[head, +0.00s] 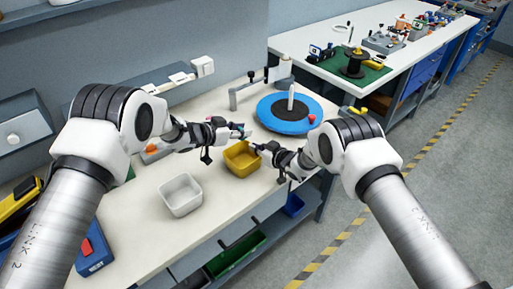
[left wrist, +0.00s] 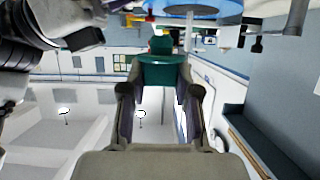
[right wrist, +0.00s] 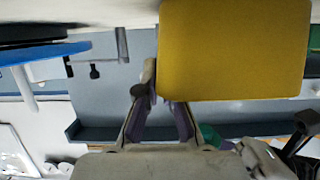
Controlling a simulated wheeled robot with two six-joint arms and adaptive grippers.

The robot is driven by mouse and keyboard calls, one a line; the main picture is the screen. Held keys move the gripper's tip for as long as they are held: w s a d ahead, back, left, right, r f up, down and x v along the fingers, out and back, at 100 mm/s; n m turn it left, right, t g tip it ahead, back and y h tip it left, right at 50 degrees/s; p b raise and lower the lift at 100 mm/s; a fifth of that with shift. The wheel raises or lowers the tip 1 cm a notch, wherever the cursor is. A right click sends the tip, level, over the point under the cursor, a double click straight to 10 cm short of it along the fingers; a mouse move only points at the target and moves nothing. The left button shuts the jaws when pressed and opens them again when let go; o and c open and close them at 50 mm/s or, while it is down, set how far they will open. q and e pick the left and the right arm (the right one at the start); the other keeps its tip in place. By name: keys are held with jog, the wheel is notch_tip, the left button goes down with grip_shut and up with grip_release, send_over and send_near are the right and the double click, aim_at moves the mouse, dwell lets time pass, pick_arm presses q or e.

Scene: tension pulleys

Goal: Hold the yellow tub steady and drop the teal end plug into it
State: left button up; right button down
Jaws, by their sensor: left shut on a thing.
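The yellow tub (head: 241,160) stands upright on the white bench near its front edge, and its wall fills the upper right of the right wrist view (right wrist: 235,50). My left gripper (head: 238,131) is shut on the teal end plug (left wrist: 162,72) and holds it over the tub's far side. My right gripper (head: 257,148) is at the tub's right rim. In the right wrist view its fingers are close together at the tub's edge. One finger passes behind the yellow wall, so its grip is partly hidden.
A white bin (head: 180,194) stands to the left of the tub. A round blue turntable (head: 267,119) with a black centre and white post is behind and right. A red part (head: 311,118) lies at its edge. Blue and green bins hang below the bench front.

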pick_arm(q)
jog(key=shift+f, duration=1.65)
pick_arm(e)
jog(key=shift+f, duration=0.1)
pick_arm(q)
jog(key=o, duration=0.9)
jog(key=shift+c, duration=0.2)
jog(key=shift+a, duration=0.1)
jog(key=v, duration=1.2)
jog(key=shift+f, duration=0.1)
pick_arm(e)
jog(key=c, duration=1.2)
grip_release()
jog(key=shift+c, duration=0.2)
